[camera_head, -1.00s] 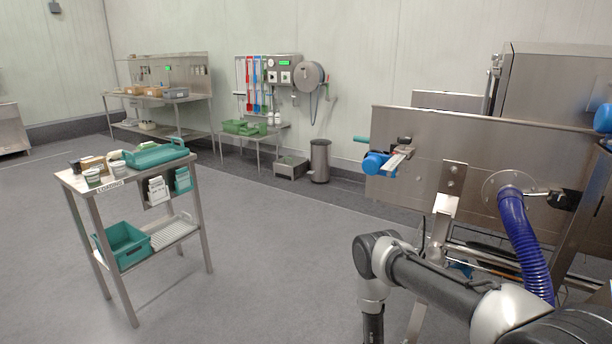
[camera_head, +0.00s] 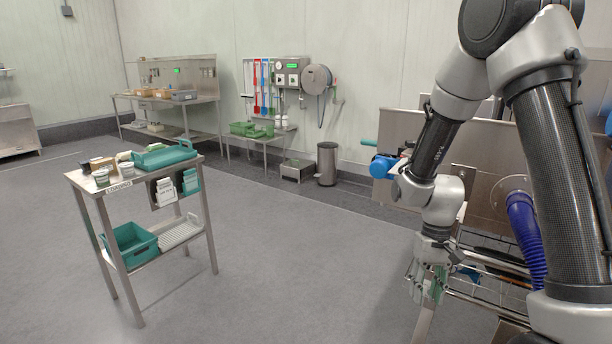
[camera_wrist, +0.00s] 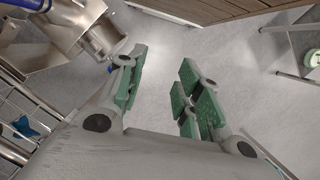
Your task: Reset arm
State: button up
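My gripper (camera_head: 428,288) hangs down on the right side of the head view, below the bent arm, in front of the steel machine (camera_head: 398,126). In the wrist view my gripper (camera_wrist: 160,82) shows two green-padded fingers standing apart with bare grey floor between them. It is open and holds nothing. The arm is raised, with its upper links at the top right of the head view, and it hides part of the machine.
A small steel cart (camera_head: 82,180) with a teal tray (camera_head: 165,154) stands at left. A blue hose (camera_head: 526,236) and a wire rack (camera_head: 486,290) are close by at right. Grey floor (camera_head: 290,250) lies clear between cart and arm. A bin (camera_head: 327,164) stands by the wall.

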jog(key=s+d+r+t, duration=0.2)
jog(key=s+r, duration=0.2)
jog(key=r, duration=0.5)
jog(key=s+d+r+t, duration=0.2)
jog(key=s+r, duration=0.3)
jog(key=r, duration=0.3)
jog(key=s+d+r+t, duration=0.2)
jog(key=s+r, duration=0.3)
jog(key=r, duration=0.4)
jog(key=shift+s+d+r+t+h, duration=0.15)
jog(key=shift+d+r+t+h, duration=0.2)
jog(key=shift+d, duration=0.3)
